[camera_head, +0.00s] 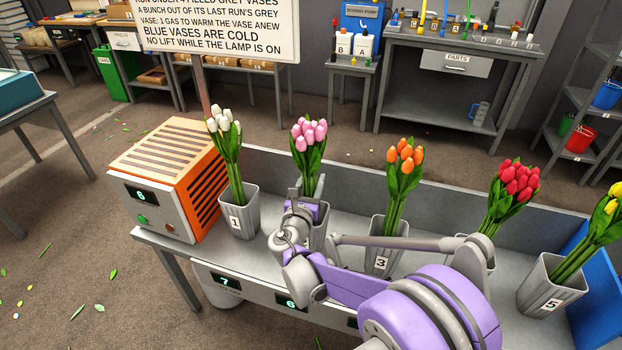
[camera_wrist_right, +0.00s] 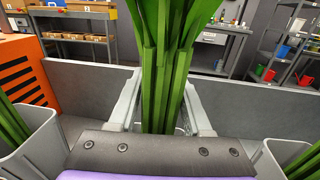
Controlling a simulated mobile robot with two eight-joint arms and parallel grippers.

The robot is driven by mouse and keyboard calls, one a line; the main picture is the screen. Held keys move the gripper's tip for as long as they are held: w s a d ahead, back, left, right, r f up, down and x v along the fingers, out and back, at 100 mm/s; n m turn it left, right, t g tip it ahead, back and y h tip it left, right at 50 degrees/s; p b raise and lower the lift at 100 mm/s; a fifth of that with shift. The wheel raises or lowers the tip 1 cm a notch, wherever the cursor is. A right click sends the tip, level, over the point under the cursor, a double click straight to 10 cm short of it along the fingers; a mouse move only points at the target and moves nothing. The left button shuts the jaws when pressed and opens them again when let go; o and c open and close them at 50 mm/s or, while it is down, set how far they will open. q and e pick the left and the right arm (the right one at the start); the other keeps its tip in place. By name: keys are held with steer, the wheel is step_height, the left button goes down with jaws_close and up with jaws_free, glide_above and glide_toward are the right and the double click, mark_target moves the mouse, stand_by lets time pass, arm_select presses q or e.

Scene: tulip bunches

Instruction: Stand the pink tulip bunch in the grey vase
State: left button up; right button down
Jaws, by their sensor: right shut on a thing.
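The pink tulip bunch (camera_head: 309,134) stands upright at the second place in the row, its green stems going down behind my right gripper (camera_head: 309,190). In the right wrist view the gripper (camera_wrist_right: 163,98) is shut on the green stems (camera_wrist_right: 165,85), with one finger on each side. A grey vase (camera_head: 320,238) shows partly behind my arm under the bunch. The stem ends are hidden, so I cannot tell how deep they sit in it. My left gripper is not in view.
Grey vase 1 (camera_head: 238,217) holds white tulips; vase 3 (camera_head: 378,262) holds orange. Red tulips (camera_head: 515,186) and vase 5 (camera_head: 552,290) with yellow tulips stand further right. An orange machine (camera_head: 170,180) reads 6. A blue panel (camera_head: 598,285) is at the right end. A sign (camera_head: 215,30) stands behind.

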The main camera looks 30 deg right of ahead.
steer(key=shift+f, duration=0.2)
stand_by(0.4)
steer(key=shift+f+b, duration=0.4)
jaws_free()
steer(key=shift+s+a, duration=0.1)
stand_by(0.6)
steer(key=v, duration=1)
steer(key=shift+s+a+p, duration=0.15)
steer(key=shift+s+p, duration=0.05)
steer(key=shift+p, duration=0.15)
steer(key=shift+s, duration=0.1)
